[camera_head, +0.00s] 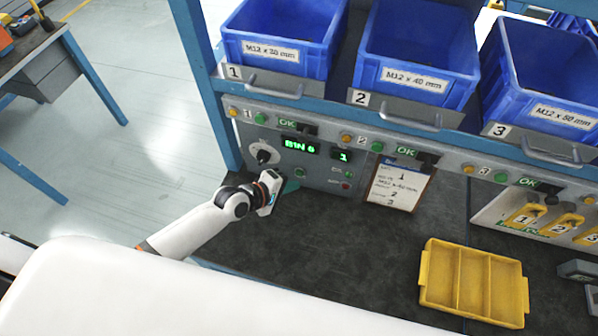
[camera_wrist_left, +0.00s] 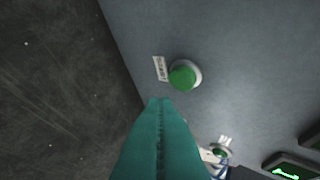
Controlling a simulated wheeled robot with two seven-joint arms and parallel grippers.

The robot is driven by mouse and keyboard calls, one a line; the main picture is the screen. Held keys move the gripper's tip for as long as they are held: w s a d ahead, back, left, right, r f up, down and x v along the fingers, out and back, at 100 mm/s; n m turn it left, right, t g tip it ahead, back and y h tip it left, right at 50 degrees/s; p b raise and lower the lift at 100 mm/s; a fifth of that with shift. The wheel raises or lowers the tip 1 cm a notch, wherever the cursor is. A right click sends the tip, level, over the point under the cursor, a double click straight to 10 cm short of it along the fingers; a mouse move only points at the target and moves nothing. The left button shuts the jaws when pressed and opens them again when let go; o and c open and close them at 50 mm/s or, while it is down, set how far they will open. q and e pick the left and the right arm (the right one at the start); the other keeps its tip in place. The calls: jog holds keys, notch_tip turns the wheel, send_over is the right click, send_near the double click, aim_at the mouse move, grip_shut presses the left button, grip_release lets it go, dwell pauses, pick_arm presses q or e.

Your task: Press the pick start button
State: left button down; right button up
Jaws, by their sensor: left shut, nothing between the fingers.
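A round green button (camera_head: 299,172) sits on the grey control panel, below the lit "BIN 6" display (camera_head: 298,146). In the left wrist view the green button (camera_wrist_left: 183,77) stands in a pale ring beside a small white label, too small to read. A second green button (camera_head: 349,174) is farther right on the panel and also shows in the left wrist view (camera_wrist_left: 220,152). My left gripper (camera_head: 290,187) is shut and empty. Its teal fingertips (camera_wrist_left: 160,102) are close below the first green button. I see a small gap, no clear contact. My right gripper is not in view.
A red button (camera_head: 346,186) is below the second green one. A black-handled knob (camera_head: 263,153) is left of the buttons. A clipboard (camera_head: 398,184) leans at the right. A yellow tray (camera_head: 473,283) lies on the dark bench. Blue bins (camera_head: 284,30) stand above the panel.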

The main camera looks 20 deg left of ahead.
pick_arm(q)
jog(key=s, duration=0.1)
jog(key=s+p, duration=0.1)
jog(key=s, duration=0.1)
jog(key=shift+r, duration=0.2)
jog(key=shift+s+a+f+p, duration=0.1)
jog(key=shift+s+p, duration=0.4)
jog(key=shift+s, duration=0.1)
jog(key=shift+f, duration=0.1)
